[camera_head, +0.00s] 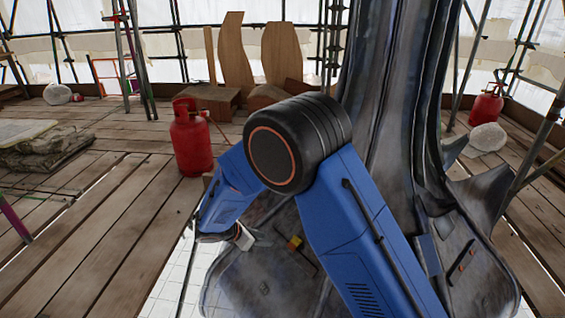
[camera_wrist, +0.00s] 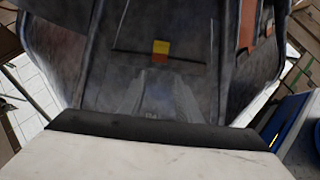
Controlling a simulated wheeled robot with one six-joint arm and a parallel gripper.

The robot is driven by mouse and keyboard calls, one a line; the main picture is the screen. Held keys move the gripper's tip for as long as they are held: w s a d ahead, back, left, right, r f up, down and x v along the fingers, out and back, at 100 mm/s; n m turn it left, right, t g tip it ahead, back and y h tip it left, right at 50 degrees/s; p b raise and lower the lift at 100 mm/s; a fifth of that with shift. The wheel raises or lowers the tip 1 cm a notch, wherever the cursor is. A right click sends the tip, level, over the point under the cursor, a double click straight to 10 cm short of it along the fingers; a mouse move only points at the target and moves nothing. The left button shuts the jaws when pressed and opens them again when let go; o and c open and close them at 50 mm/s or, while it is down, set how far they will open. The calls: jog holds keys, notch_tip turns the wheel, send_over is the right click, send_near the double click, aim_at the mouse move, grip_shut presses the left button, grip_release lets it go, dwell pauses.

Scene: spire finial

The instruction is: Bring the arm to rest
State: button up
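My arm is bent, with its blue links meeting at a black elbow joint. The forearm reaches down to the left, and my gripper (camera_head: 243,238) is a small pale shape at its end, over the dark metal spire base. A small yellow and red piece (camera_head: 295,242) lies there, also in the wrist view (camera_wrist: 161,49).
A red gas cylinder (camera_head: 191,140) stands on the plank floor left of my elbow. Another red cylinder (camera_head: 486,105) stands at the right. Wooden pieces (camera_head: 236,55) stand at the back, and scaffold poles ring the platform. Planks (camera_head: 100,225) at front left are mostly clear.

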jog(key=s+d+r+m+g+y, duration=0.1)
jog(key=s+d+r+m+g, duration=0.15)
jog(key=d+r+m, duration=0.7)
jog(key=s+d+r+m+g+y, duration=0.1)
jog(key=s+d+r+m, duration=0.25)
jog(key=d+r, duration=1.15)
jog(key=s+d+r+m+t+y, duration=0.1)
jog(key=s+d+m, duration=0.5)
jog(key=s, duration=0.6)
jog(key=s+d+r+m+t+y, duration=0.1)
jog(key=s+d+r+m+y, duration=0.2)
jog(key=s+d+m, duration=0.4)
jog(key=s+d, duration=0.4)
jog(key=s, duration=0.2)
jog(key=shift+m+y, duration=0.3)
